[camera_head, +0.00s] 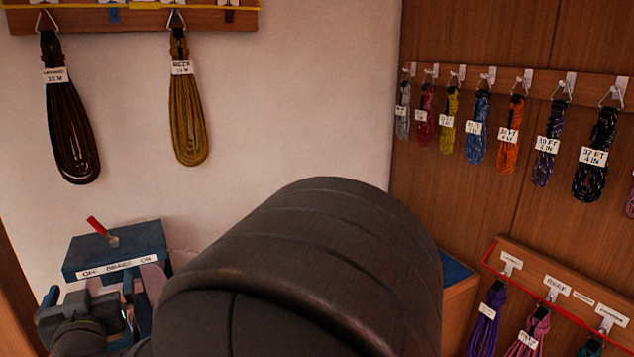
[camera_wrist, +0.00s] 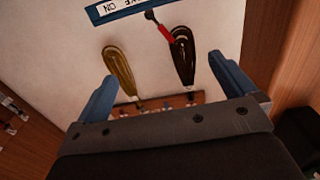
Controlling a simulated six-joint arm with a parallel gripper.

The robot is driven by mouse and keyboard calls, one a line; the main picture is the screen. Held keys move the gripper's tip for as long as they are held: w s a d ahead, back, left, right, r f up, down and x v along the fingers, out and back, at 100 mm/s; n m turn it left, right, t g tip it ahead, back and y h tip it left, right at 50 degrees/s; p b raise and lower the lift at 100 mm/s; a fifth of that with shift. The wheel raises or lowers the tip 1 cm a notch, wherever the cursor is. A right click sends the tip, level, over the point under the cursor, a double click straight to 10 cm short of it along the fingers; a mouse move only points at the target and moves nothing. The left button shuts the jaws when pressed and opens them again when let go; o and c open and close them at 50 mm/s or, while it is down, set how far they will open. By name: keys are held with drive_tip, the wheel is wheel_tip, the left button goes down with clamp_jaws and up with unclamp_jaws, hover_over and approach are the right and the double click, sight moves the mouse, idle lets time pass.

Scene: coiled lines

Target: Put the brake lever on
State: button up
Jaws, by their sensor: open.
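The brake box (camera_head: 115,250) is blue, with a white label (camera_head: 110,267) reading OFF BRAKE ON, at the lower left of the head view. Its lever (camera_head: 97,226) has a red handle on a grey pivot and leans left, towards OFF. My gripper (camera_head: 90,281) is open and empty, in front of and below the box, with its blue fingers apart. In the wrist view the picture is upside down: the red lever (camera_wrist: 165,33) shows beyond the gap of my gripper (camera_wrist: 161,78), apart from both fingers. The label (camera_wrist: 112,9) is partly cut off there.
A brown coil (camera_head: 72,130) and a mustard coil (camera_head: 187,110) hang on the wall above the box. Several colored coils hang on the right-hand wooden wall (camera_head: 480,30). My arm hides much of the lower middle. The space just above the lever looks clear.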

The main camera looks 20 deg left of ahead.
drive_tip(key=c, duration=1.4)
drive_tip(key=shift+a+r+n, duration=0.15)
drive_tip(key=shift+a+n, duration=0.05)
drive_tip(key=shift+n, duration=0.1)
drive_tip(key=c, duration=0.4)
drive_tip(key=a+r+n+g+y, duration=0.1)
drive_tip(key=a+n, duration=0.1)
drive_tip(key=n, duration=0.1)
drive_tip(key=a+r+n+g+y, duration=0.1)
drive_tip(key=n+g+y, duration=0.1)
drive_tip(key=n, duration=0.2)
drive_tip(key=a+r+n+g+y, duration=0.1)
drive_tip(key=a+r+n+g, duration=0.1)
drive_tip(key=n, duration=0.2)
drive_tip(key=shift+s+a+y, duration=0.3)
drive_tip(key=shift+s, duration=0.1)
clamp_jaws()
drive_tip(key=w+f+n+g+h, duration=0.1)
drive_tip(key=w+n, duration=0.5)
drive_tip(key=n, duration=1)
drive_tip(key=shift+w+a+f+n+g+h, duration=0.4)
drive_tip(key=shift+g+h, duration=0.3)
drive_tip(key=shift+g, duration=0.5)
